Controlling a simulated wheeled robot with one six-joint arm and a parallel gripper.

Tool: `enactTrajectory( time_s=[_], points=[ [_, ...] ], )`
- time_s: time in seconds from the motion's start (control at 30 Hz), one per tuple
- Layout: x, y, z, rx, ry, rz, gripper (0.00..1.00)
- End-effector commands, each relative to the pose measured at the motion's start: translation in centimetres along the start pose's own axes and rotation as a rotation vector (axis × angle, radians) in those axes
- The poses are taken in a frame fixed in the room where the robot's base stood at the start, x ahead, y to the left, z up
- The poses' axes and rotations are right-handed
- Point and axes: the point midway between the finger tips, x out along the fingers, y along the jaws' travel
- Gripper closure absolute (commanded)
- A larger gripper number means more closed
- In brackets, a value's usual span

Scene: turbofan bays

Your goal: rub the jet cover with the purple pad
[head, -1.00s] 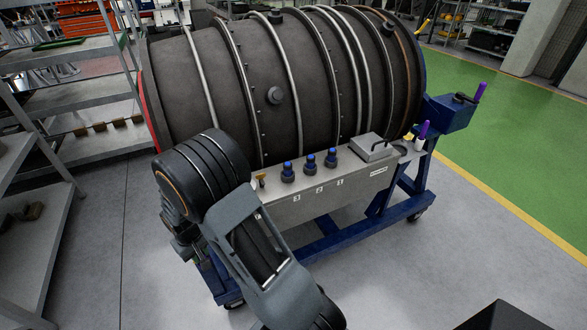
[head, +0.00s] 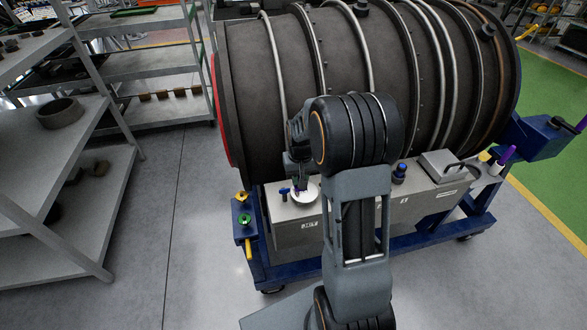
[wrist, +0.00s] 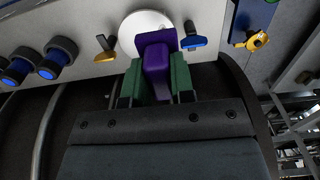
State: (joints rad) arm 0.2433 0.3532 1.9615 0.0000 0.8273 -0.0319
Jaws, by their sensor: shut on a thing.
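The jet cover (head: 265,95) is a large dark ribbed cylinder lying on its side on a blue stand in the head view. My gripper (wrist: 156,85) has green fingers shut on the purple pad (wrist: 156,55) in the wrist view. In the head view the pad shows as a small purple patch (head: 298,186), partly hidden by my gripper. It is over a white round dish (head: 306,195) on the grey bench in front of the cover. The dish also shows behind the pad in the wrist view (wrist: 135,24). I cannot tell whether pad and dish touch.
A blue handle (wrist: 190,38) and a yellow one (wrist: 104,48) flank the dish. Shelves (head: 60,205) stand left; the floor between is clear.

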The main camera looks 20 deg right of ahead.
Motion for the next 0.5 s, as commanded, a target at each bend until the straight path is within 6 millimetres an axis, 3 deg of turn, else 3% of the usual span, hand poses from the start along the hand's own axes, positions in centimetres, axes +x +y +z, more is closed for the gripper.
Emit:
enactTrajectory(
  time_s=[0.5],
  points=[
    [3.7, -0.7, 0.0, -0.015, -0.001, 0.000, 0.96]
  ],
)
